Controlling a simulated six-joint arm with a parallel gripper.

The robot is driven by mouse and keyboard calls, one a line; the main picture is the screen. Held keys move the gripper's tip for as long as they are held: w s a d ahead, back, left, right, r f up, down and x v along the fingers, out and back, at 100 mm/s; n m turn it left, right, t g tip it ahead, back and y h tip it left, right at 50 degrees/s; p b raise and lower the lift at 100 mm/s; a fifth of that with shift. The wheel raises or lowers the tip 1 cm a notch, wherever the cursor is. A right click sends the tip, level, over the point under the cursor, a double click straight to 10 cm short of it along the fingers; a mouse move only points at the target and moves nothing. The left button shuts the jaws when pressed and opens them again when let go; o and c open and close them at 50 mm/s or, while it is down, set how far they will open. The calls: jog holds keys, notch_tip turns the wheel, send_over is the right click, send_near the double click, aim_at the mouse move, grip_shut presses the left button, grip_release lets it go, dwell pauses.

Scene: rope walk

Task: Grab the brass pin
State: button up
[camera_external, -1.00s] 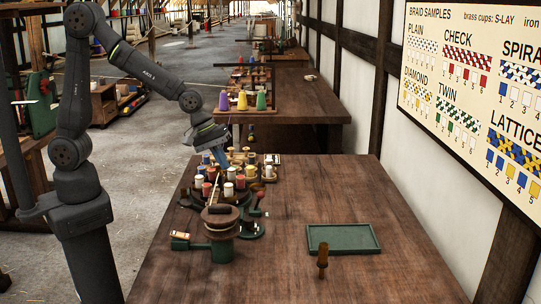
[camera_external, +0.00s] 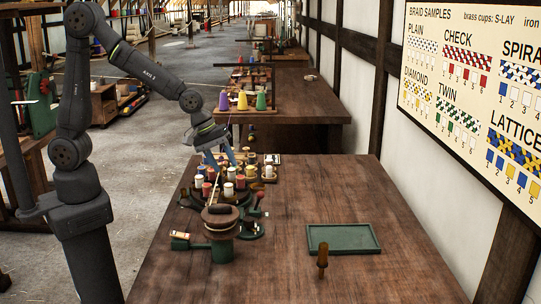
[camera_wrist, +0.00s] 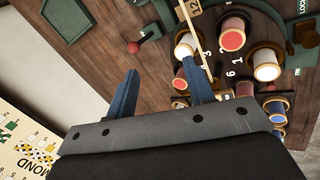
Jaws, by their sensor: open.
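My gripper (camera_external: 222,161) is open, with two blue fingers just above the far end of the round spool fixture (camera_external: 213,200). In the wrist view my gripper (camera_wrist: 161,67) has its fingers well apart with nothing between them, only wooden table behind. A thin pale rod or strand (camera_wrist: 191,28) crosses close to the right finger in the wrist view. I cannot make out a brass pin for certain in either view; it may be hidden or too small among the spools.
Several red, white and blue spools (camera_wrist: 232,38) crowd around the fingers. A red-knobbed lever (camera_wrist: 134,47) stands to the left in the wrist view. A green tray (camera_external: 343,239) and a brown-handled tool (camera_external: 322,258) are at the right. The table between is clear.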

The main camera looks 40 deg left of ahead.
jog(key=w+d+r+m, duration=0.25)
jog(key=d+m, duration=0.35)
jog(key=d, duration=0.6)
notch_tip(320, 180, up, 4)
jog(key=r+m+g, duration=0.1)
jog(key=m+g, duration=0.1)
jog(key=m, duration=1.5)
send_over(323, 244)
jog(key=a, duration=0.6)
jog(key=shift+h, duration=0.3)
jog(key=x, duration=0.7)
jog(key=s+x, duration=0.1)
jog(key=x, duration=0.3)
jog(key=shift+f, duration=0.25)
jog(key=shift+x, duration=2.95)
jog(key=shift+a, duration=0.15)
grip_shut()
